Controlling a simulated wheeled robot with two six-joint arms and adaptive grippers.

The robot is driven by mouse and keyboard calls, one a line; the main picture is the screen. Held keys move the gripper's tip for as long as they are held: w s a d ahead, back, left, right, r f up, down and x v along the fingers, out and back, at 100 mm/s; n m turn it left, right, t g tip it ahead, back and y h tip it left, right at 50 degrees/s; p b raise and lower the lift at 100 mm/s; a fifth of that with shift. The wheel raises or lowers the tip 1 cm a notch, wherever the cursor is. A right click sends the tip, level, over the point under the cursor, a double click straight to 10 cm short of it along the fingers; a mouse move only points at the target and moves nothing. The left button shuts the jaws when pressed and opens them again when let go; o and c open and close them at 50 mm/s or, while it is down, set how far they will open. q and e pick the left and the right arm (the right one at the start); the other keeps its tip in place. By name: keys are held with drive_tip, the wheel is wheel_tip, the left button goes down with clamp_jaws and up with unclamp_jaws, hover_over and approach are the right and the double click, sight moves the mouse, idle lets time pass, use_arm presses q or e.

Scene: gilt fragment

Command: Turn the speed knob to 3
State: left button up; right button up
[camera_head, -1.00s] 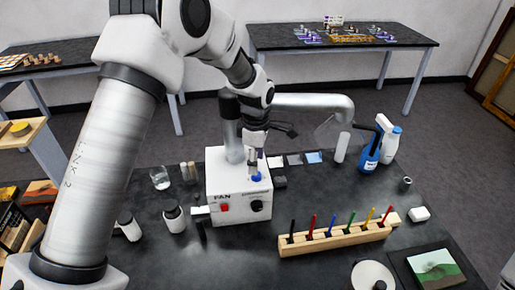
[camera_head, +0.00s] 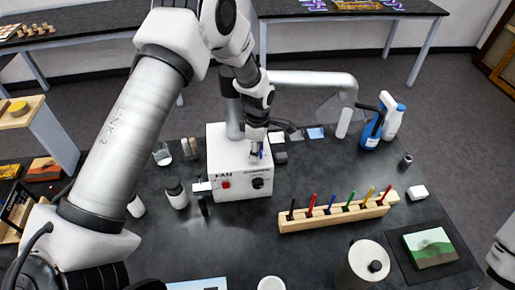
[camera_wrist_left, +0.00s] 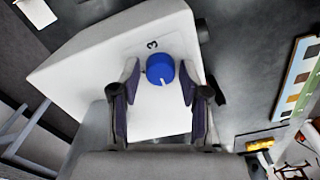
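The blue speed knob (camera_wrist_left: 160,68) sits on top of the white fan box (camera_head: 238,185). In the left wrist view its white pointer mark faces the bottom of the picture. A printed 3 (camera_wrist_left: 152,44) lies on the box on the knob's other side, above it in the picture. My left gripper (camera_wrist_left: 159,80) is open, with one finger on each side of the knob and small gaps visible. In the head view the left gripper (camera_head: 258,150) hangs over the box top and mostly hides the knob. My right gripper is not in view.
The box front has a red switch (camera_head: 226,185) and a black dial (camera_head: 258,183). A wooden rack (camera_head: 335,217) of coloured pens stands in front to the right. A lidded pot (camera_head: 368,263) is nearer, and a blue bottle (camera_head: 372,130) stands behind right.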

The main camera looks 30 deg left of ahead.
use_arm(q)
drive_tip(key=shift+s+d+r, duration=0.1)
drive_tip(key=shift+s, duration=0.05)
clamp_jaws()
